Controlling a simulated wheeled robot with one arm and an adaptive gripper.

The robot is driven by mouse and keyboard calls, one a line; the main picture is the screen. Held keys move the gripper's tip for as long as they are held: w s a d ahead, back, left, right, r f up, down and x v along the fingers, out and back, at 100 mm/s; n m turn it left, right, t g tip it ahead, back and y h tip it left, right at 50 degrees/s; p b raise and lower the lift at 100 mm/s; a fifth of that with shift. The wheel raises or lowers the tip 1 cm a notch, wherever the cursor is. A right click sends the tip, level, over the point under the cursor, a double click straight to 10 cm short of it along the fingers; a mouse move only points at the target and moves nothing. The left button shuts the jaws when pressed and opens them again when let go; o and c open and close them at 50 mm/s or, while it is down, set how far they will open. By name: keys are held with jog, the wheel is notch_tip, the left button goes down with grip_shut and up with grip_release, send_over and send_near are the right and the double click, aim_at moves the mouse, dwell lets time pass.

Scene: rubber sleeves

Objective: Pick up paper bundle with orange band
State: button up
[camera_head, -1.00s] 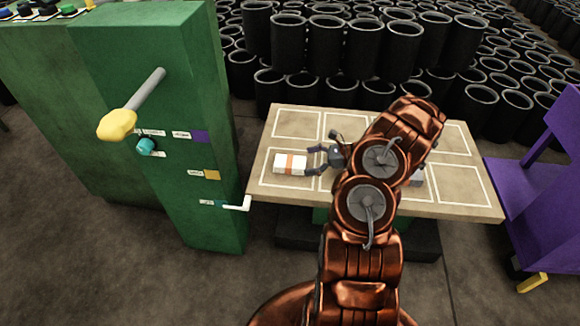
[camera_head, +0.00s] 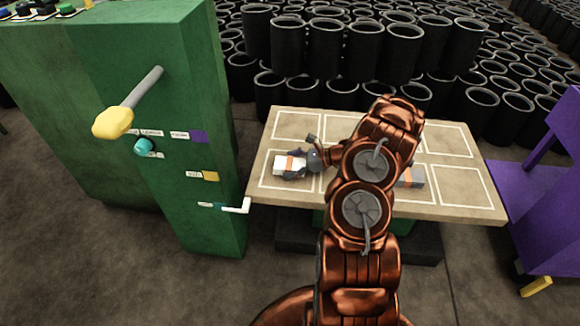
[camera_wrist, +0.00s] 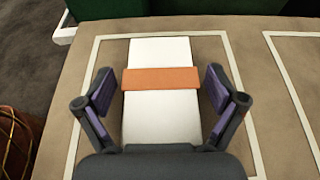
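The paper bundle (camera_wrist: 160,115) is a white block with an orange band (camera_wrist: 161,78) around its middle. It lies in a white-outlined rectangle at the left of the table, and it also shows in the head view (camera_head: 283,163). My gripper (camera_wrist: 161,88) is open, with one purple-padded finger on each side of the bundle. Gaps show between the fingers and the bundle's sides. In the head view my gripper (camera_head: 291,166) reaches over the bundle from the right and partly hides it.
The table (camera_head: 462,191) has several outlined rectangles. A grey block with an orange part (camera_head: 411,177) lies right of my arm. A green cabinet (camera_head: 185,60) with a white handle (camera_head: 238,207) stands left. Black sleeves (camera_head: 325,50) are stacked behind, and a purple frame (camera_head: 530,170) stands right.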

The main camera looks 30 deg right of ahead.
aim_at(289, 164)
jog(key=shift+f, duration=0.1)
jog(key=c, duration=1.1)
jog(key=shift+o, duration=0.2)
jog(key=shift+s, duration=0.1)
jog(key=shift+r, duration=0.5)
jog(key=shift+c, duration=0.8)
jog(key=r, duration=0.1)
jog(key=r+p, duration=0.1)
jog(key=r, duration=0.1)
jog(key=shift+s+a, duration=0.1)
jog(key=shift+a, duration=0.2)
jog(key=s+a+r+p, duration=0.1)
jog(key=s+a+p, duration=0.1)
jog(key=s+a, duration=0.6)
jog(key=a, duration=0.4)
jog(key=shift+s+a, duration=0.3)
